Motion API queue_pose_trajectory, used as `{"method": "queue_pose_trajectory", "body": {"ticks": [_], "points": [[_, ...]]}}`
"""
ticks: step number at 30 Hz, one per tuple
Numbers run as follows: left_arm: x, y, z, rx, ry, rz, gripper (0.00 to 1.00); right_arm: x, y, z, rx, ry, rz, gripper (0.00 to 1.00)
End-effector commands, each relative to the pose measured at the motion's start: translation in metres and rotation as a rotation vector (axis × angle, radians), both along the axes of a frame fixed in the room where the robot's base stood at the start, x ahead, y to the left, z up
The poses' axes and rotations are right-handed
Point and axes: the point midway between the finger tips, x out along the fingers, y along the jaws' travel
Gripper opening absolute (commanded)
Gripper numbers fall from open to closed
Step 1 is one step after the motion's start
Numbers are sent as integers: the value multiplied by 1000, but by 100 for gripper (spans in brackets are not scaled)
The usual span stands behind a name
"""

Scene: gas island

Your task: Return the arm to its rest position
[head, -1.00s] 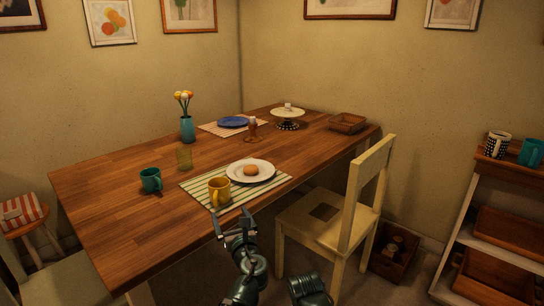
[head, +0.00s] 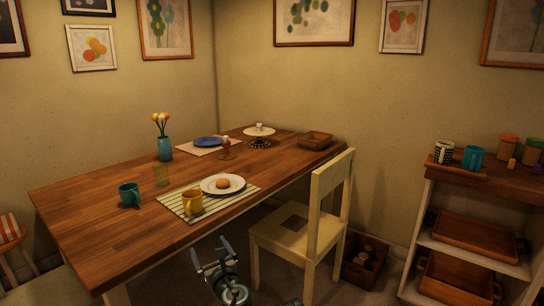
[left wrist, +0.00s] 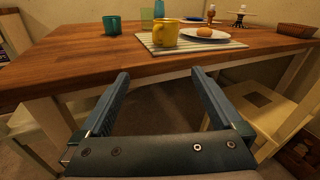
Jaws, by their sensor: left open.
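My left gripper (head: 212,256) is at the bottom of the head view, in front of the table's near edge and apart from it. Its two fingers are spread and nothing is between them. The left wrist view shows the same open fingers (left wrist: 161,88) pointing toward the wooden table (left wrist: 80,62). A yellow mug (head: 193,202) stands on the striped placemat (head: 231,200), beyond the gripper. My right gripper is not visible.
The wooden table (head: 110,226) also holds a white plate (head: 237,184) with a round bun, a teal mug (head: 129,194) and a vase (head: 164,148). A cream chair (head: 333,200) stands close at the right. A shelf unit (head: 416,235) is further right.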

Motion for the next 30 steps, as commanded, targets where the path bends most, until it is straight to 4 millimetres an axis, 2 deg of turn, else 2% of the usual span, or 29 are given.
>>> {"method": "queue_pose_trajectory", "body": {"ticks": [8,14,17,20,24,30], "points": [[-14,8,-25,-283,-33,102,100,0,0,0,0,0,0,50],[-36,12,-62,-626,-67,259,100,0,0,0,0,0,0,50],[-54,8,-88,-840,-84,381,100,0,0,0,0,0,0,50],[-79,-2,-121,-1093,-101,563,100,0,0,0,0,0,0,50],[-127,-33,-167,-1421,-117,902,100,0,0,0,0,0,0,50],[-187,-81,-200,-1650,-118,1340,100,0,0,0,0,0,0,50]]}}
